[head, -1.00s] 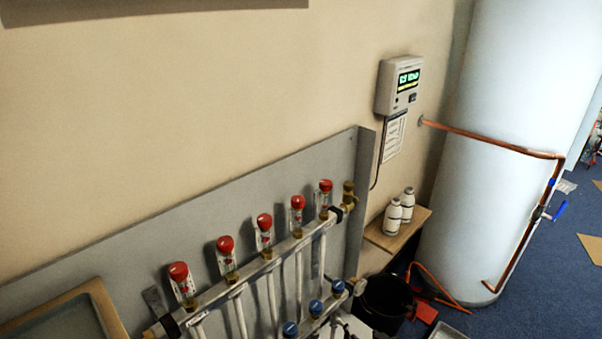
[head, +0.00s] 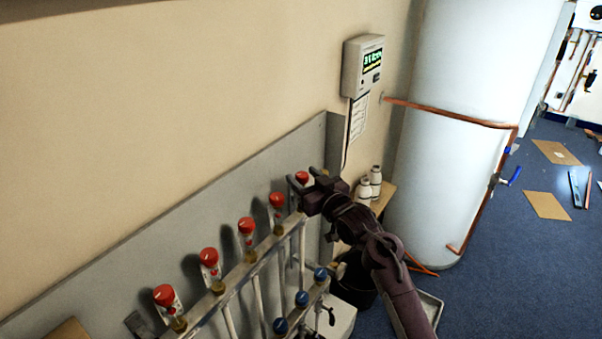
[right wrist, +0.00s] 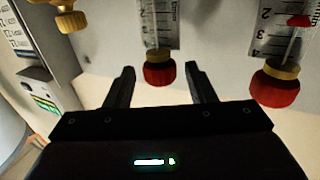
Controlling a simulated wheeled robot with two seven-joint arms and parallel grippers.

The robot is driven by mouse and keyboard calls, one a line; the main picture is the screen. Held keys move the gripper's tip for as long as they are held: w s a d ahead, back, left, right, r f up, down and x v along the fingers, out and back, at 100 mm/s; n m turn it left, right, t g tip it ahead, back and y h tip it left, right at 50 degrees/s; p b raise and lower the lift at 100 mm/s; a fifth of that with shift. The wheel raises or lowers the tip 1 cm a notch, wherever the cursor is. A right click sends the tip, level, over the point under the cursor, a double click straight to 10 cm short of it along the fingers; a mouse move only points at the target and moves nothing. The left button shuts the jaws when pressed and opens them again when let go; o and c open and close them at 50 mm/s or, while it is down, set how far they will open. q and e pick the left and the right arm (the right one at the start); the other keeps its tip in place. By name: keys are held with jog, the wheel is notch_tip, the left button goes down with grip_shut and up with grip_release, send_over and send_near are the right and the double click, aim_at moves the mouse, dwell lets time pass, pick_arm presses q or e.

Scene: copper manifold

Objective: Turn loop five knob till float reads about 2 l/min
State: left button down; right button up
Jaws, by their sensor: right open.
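The manifold carries a row of flow meters with red knobs. The farthest one, the fifth loop knob (head: 302,177), stands at the right end of the row. My right gripper (head: 304,183) is open around or just short of it. In the right wrist view, a red knob (right wrist: 159,74) with a brass collar shows between the tips of the open fingers, with no clear contact. The scale tube (right wrist: 158,25) beyond it is cut by the frame edge, and I cannot make out its float. My left gripper is not in view.
A neighbouring red knob (right wrist: 275,88) sits close to the right finger in the wrist view. A brass fitting (right wrist: 70,18) is at upper left there. Blue caps (head: 301,298) line the lower bar. A wall controller (head: 363,66), white bottles (head: 370,184) and a white cylinder (head: 450,130) stand beyond.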

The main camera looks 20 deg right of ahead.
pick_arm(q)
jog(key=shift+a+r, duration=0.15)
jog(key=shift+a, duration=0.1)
pick_arm(e)
jog(key=shift+w+a, duration=0.2)
jog(key=shift+w, duration=0.5)
jog(key=c, duration=0.9)
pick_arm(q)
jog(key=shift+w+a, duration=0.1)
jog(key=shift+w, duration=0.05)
pick_arm(e)
jog(key=shift+c, duration=0.2)
